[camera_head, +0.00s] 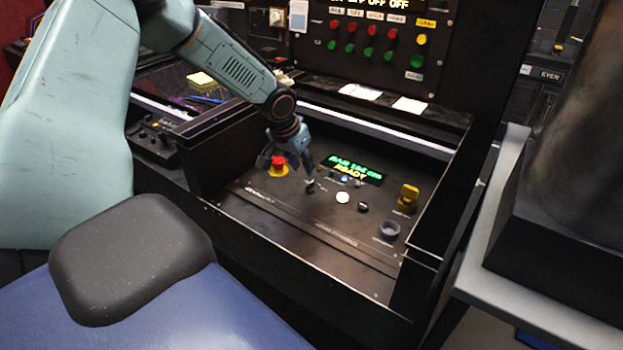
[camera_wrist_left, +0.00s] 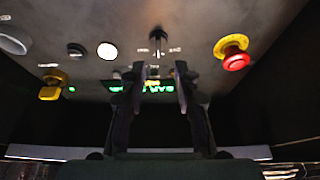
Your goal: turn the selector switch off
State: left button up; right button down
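The selector switch (camera_head: 310,186) is a small black knob on the dark sloped console panel (camera_head: 330,235). In the left wrist view the selector switch (camera_wrist_left: 158,40) stands between two small white labels, just beyond my fingertips. My left gripper (camera_head: 301,166) hangs over the panel, close to the switch and right of the red emergency button. In the left wrist view my left gripper (camera_wrist_left: 158,76) has its two dark fingers apart with nothing between them. I cannot tell the exact gap to the knob. My right gripper does not show.
A red button on a yellow base (camera_head: 278,167) is left of the switch. A green-lit display (camera_head: 356,169), a white button (camera_head: 343,197), a small black knob (camera_head: 362,207), a grey round control (camera_head: 389,231) and a yellow switch (camera_head: 408,196) are to the right. Raised black walls border the panel.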

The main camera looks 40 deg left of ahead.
aim_at(310, 184)
pick_arm(q)
jog(key=shift+s+f+b, duration=0.1)
jog(key=shift+f+b, duration=0.2)
jog(key=shift+f, duration=0.3)
jog(key=b+x, duration=0.2)
jog(key=x, duration=0.2)
jog(key=shift+w+d+f+b, duration=0.15)
jog(key=shift+w+f+b, duration=0.15)
jog(key=shift+b, duration=0.1)
jog(key=shift+w+f, duration=0.1)
jog(key=shift+f, duration=0.25)
jog(key=shift+b, duration=0.4)
jog(key=shift+w+f, duration=0.1)
jog(key=shift+w, duration=0.05)
jog(key=shift+c, duration=1.1)
jog(key=c, duration=0.3)
grip_shut()
